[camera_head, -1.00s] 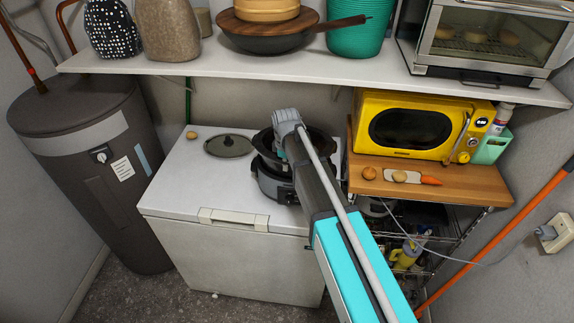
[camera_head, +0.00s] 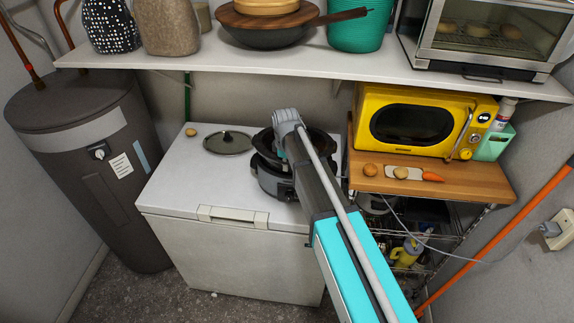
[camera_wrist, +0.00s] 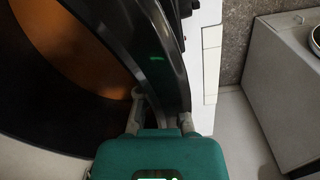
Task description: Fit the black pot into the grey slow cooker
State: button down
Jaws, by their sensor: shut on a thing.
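The black pot (camera_head: 263,143) is at the top of the grey slow cooker (camera_head: 273,182), on the right part of the white chest. My arm hides part of both, and I cannot tell whether the pot sits fully inside. In the wrist view, the pot's wall and rim (camera_wrist: 158,50) pass between the fingers of my gripper (camera_wrist: 161,108), which is shut on it. The pot's inside looks dark with an orange-brown tint. In the head view, my gripper (camera_head: 282,150) is at the pot, with its fingertips hidden.
A dark round lid (camera_head: 228,143) and a small potato (camera_head: 191,132) lie on the white chest (camera_head: 172,180). A shelf (camera_head: 300,62) overhangs its back. A yellow microwave (camera_head: 415,125) stands right on a wooden board (camera_head: 480,183). The chest's front left is clear.

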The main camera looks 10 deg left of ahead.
jog(key=shift+f+b, duration=0.95)
jog(key=shift+b, duration=0.05)
dwell(0.5)
jog(key=c, duration=0.7)
grip_release()
jog(key=shift+r, duration=0.2)
